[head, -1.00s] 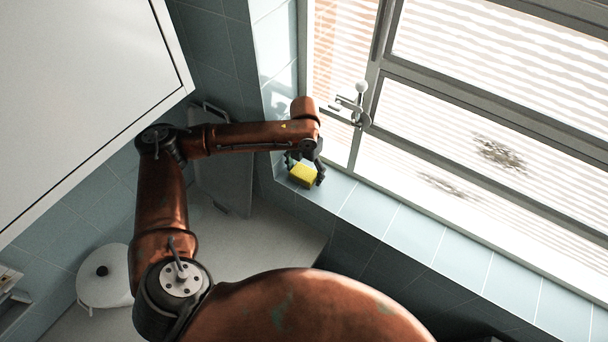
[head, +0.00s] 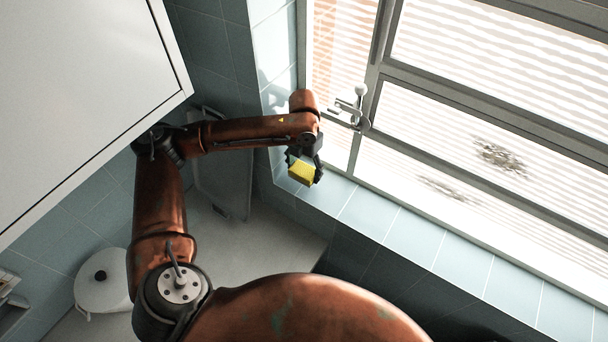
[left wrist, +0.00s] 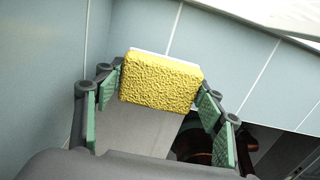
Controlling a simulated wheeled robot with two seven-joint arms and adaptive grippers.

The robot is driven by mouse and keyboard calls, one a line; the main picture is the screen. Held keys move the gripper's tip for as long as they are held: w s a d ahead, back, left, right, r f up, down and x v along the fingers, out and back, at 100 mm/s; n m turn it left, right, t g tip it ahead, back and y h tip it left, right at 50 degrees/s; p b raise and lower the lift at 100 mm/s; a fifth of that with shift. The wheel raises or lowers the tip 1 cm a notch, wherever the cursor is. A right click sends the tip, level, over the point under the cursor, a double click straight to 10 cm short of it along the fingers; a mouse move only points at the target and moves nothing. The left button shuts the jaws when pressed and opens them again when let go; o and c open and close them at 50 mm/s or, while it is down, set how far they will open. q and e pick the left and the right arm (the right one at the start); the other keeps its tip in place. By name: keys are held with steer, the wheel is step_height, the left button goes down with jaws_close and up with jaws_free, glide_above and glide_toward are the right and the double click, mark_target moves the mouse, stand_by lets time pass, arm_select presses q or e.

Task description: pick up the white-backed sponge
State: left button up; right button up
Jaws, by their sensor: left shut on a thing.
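The sponge (head: 301,173) is yellow in the head view, near the left end of the tiled window sill. In the left wrist view the sponge (left wrist: 160,82) shows a rough yellow face with a thin white layer along its top edge. My left gripper (head: 305,169) is shut on it, and in the left wrist view its green-padded fingers (left wrist: 160,88) press on the two sides of the sponge. The sponge appears held above the sill, though the gap is hard to judge. My right gripper is not in view.
The tiled window sill (head: 410,235) runs clear to the right. The window frame and its handle (head: 352,108) are close beside my gripper. A white cabinet (head: 80,90) hangs at the upper left. A white lidded pot (head: 102,282) stands at the lower left.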

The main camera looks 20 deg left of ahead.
arm_select(q)
steer(key=s+d+r, duration=0.3)
steer(key=s+r, duration=0.6)
steer(key=s, duration=0.4)
steer(key=shift+s+d+r, duration=0.15)
steer(key=shift+s+r, duration=0.15)
steer(key=shift+r, duration=0.05)
steer(key=o, duration=0.4)
steer(key=shift+c, duration=0.2)
steer(key=c, duration=0.4)
